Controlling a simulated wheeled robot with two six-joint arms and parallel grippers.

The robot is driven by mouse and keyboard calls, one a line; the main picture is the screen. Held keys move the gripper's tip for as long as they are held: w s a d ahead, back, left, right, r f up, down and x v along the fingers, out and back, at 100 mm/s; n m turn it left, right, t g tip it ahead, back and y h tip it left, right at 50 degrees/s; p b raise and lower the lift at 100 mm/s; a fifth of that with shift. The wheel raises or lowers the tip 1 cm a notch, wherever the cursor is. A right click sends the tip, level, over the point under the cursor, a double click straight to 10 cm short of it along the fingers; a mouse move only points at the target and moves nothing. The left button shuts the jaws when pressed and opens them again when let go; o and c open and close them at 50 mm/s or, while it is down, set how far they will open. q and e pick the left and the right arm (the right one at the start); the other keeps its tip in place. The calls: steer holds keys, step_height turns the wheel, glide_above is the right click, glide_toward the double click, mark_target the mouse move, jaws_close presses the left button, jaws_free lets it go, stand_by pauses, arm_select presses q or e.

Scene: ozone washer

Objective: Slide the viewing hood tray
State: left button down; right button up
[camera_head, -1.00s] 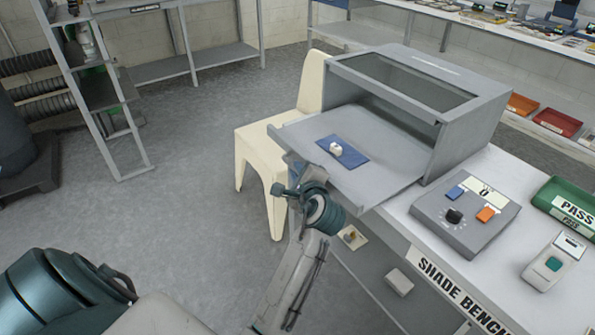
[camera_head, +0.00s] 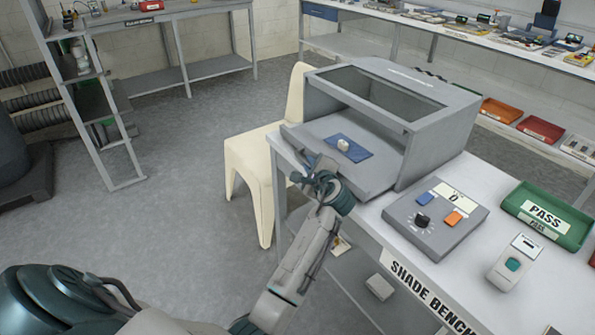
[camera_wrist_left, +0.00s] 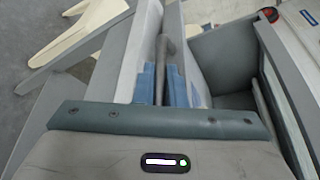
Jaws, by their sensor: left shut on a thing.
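The viewing hood (camera_head: 436,143) is a grey box with a dark sloped window, standing on the shade bench. Its grey tray (camera_head: 374,178) sticks out of the open front and bears a blue mat (camera_head: 357,151) with a small whitish piece (camera_head: 343,145) on it. My left gripper (camera_head: 316,174) is at the tray's outer front edge. In the left wrist view its blue fingers (camera_wrist_left: 161,85) are shut on a grey bar (camera_wrist_left: 163,58) at the tray's front. The gripper partly hides that edge. My right gripper is not in view.
A control box (camera_head: 435,219) with blue and orange buttons sits right of the tray. A green PASS tray (camera_head: 565,238) and a handheld meter (camera_head: 514,263) lie farther right. Open floor lies to the left.

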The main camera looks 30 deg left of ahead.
arm_select(q)
steer(key=shift+w+d, duration=0.35)
steer(key=shift+w, duration=0.4)
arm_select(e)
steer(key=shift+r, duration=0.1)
arm_select(q)
steer(key=c, duration=1.8)
jaws_free()
steer(key=shift+o, duration=0.2)
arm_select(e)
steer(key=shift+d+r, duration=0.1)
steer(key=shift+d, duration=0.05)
